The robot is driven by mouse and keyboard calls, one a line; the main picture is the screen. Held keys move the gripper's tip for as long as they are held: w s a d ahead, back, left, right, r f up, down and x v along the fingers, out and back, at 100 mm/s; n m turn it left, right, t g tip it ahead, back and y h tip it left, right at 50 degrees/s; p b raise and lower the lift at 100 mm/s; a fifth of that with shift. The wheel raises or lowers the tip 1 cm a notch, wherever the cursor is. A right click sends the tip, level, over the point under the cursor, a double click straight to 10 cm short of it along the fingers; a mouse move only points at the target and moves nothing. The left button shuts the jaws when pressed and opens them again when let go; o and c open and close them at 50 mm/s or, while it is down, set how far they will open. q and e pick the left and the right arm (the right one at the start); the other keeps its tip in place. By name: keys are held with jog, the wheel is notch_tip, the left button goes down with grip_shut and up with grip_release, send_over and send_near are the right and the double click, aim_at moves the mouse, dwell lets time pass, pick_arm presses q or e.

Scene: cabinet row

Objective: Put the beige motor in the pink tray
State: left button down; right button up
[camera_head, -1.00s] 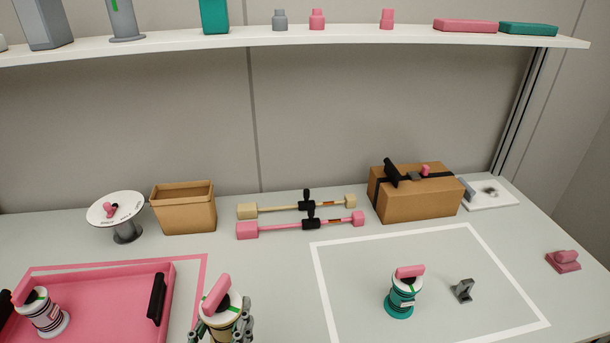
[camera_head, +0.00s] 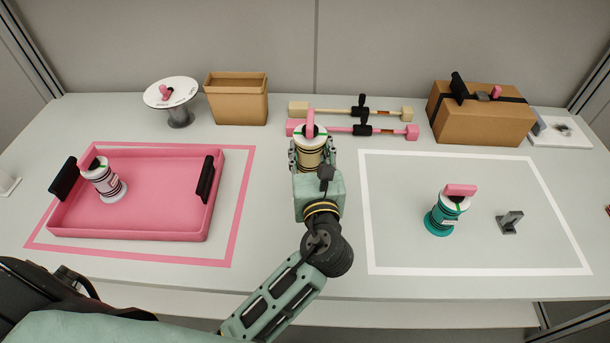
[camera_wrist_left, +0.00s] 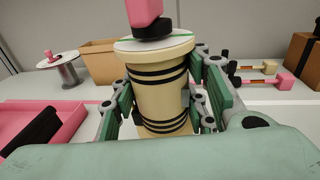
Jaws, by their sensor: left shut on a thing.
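The beige motor (camera_head: 309,156) has a white top and a pink handle. My left gripper (camera_head: 312,158) is shut around its body, one finger on each side, and it stands upright. In the left wrist view the motor (camera_wrist_left: 160,92) fills the middle between the fingers (camera_wrist_left: 165,100). Its base is hidden, so I cannot tell its height above the table. The pink tray (camera_head: 130,228) lies to the left of the gripper, inside a pink outline. My right gripper is not in view.
A teal motor (camera_head: 442,218) and a grey bracket (camera_head: 509,222) stand inside a white outline at right. Behind are a round white stand (camera_head: 171,93), an open brown box (camera_head: 237,100), beige and pink bars (camera_head: 390,130) and a strapped carton (camera_head: 482,120). Table between outlines is clear.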

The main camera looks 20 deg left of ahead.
pick_arm(q)
jog(key=shift+w+r, duration=0.1)
jog(key=shift+w, duration=0.15)
jog(key=shift+w+a+f+b, duration=0.2)
jog(key=shift+a+f+b, duration=0.2)
jog(key=shift+a+f, duration=2.4)
jog(key=shift+w+a+f+b, duration=0.15)
jog(key=shift+a+f+b, duration=0.2)
jog(key=shift+a+f, duration=2.4)
jog(key=shift+a+r, duration=0.15)
jog(key=c, duration=1)
grip_release()
jog(key=shift+f, duration=0.2)
